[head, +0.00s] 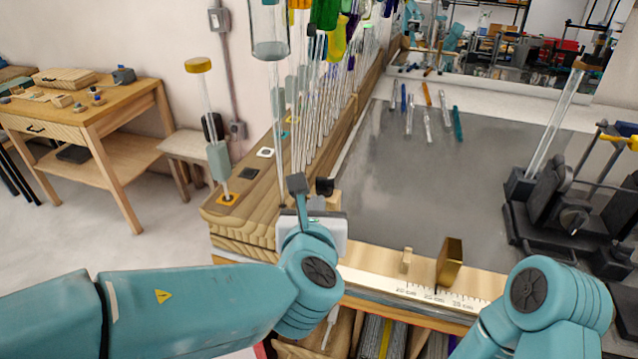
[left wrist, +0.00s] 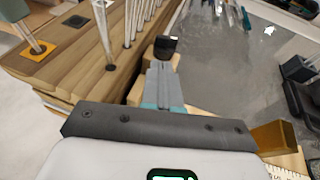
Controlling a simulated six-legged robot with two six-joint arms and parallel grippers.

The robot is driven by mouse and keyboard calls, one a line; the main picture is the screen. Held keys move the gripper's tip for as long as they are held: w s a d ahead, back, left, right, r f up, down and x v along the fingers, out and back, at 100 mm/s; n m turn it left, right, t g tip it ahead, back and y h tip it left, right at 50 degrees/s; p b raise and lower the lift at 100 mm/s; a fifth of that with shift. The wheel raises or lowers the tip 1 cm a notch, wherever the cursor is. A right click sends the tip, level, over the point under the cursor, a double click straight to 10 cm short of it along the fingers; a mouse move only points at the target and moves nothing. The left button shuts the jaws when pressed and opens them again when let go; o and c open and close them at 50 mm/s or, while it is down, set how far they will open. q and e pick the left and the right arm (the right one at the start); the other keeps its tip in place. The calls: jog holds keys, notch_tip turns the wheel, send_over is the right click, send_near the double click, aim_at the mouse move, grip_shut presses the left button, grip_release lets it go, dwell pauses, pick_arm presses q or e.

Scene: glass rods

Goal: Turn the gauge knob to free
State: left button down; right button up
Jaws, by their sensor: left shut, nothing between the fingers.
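The gauge is a ruled strip (head: 430,293) along the bench's front edge, with a brass block (head: 450,262) and a small wooden peg (head: 406,260) on it. A black knob (head: 325,187) sits on a pale wooden block at the left end of the strip; I take it for the gauge knob. It also shows in the left wrist view (left wrist: 165,46), just beyond my fingertips. My left gripper (head: 297,183) is shut and empty, close beside the knob. I cannot tell whether they touch. The knob's setting is not readable. My right arm shows, but its gripper does not.
A wooden rack (head: 233,208) of upright glass rods stands close on the left. Several coloured pens lie at the back of the grey mat (head: 400,190). A black clamp device (head: 560,215) holding a slanted glass tube stands at right. The mat's middle is clear.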

aim_at(318, 181)
pick_arm(q)
jog(key=x, duration=0.2)
jog(key=p+x, duration=0.1)
jog(key=x, duration=0.1)
jog(key=r+p+x, duration=0.1)
jog(key=x, duration=0.1)
jog(key=shift+w, duration=0.25)
jog(key=shift+w+a+f+b, duration=0.15)
jog(key=shift+w+f+b, duration=0.15)
jog(key=shift+b, duration=0.45)
jog(key=shift+w+a+r+b, duration=0.1)
jog(key=shift+a+r+b, duration=0.2)
jog(key=shift+r+b, duration=0.1)
jog(key=shift+f, duration=0.1)
